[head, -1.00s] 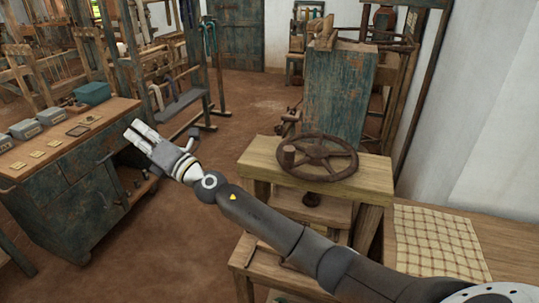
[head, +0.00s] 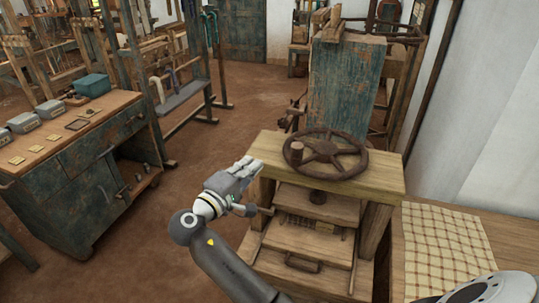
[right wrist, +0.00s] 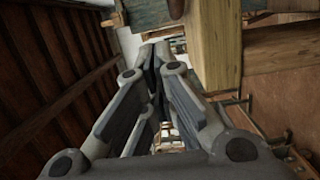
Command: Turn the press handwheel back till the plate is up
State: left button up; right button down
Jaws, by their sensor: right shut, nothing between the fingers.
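The dark brown press handwheel (head: 327,152) lies flat on top of the wooden press, with its upright knob (head: 296,152) at the left of the rim. A screw runs below the beam (head: 385,176) to the wooden plate (head: 335,208). A dark gap with some contents shows under the plate; I cannot judge its height exactly. My right gripper (head: 252,166) is shut and empty, at the left end of the beam, apart from the wheel and its knob. In the right wrist view its fingers (right wrist: 155,65) meet beside a wooden post. My left gripper is not in view.
A workbench (head: 75,165) with grey boxes and a teal box (head: 92,85) stands at the left. A checked cloth (head: 445,250) lies on a table at the right. A blue worn cabinet (head: 345,90) stands behind the press. Bare floor lies between bench and press.

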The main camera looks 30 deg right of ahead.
jog(key=p+x, duration=0.1)
jog(key=x, duration=0.2)
jog(key=p+x, duration=0.1)
jog(key=x, duration=0.2)
jog(key=p+x, duration=0.2)
jog(key=x, duration=0.2)
jog(key=shift+s+r, duration=0.15)
jog(key=shift+r, duration=0.1)
jog(key=s, duration=0.1)
jog(key=s+p, duration=0.2)
jog(key=s, duration=0.1)
jog(key=shift+d+f, duration=0.25)
jog(key=shift+d, duration=0.05)
jog(key=shift+w, duration=0.1)
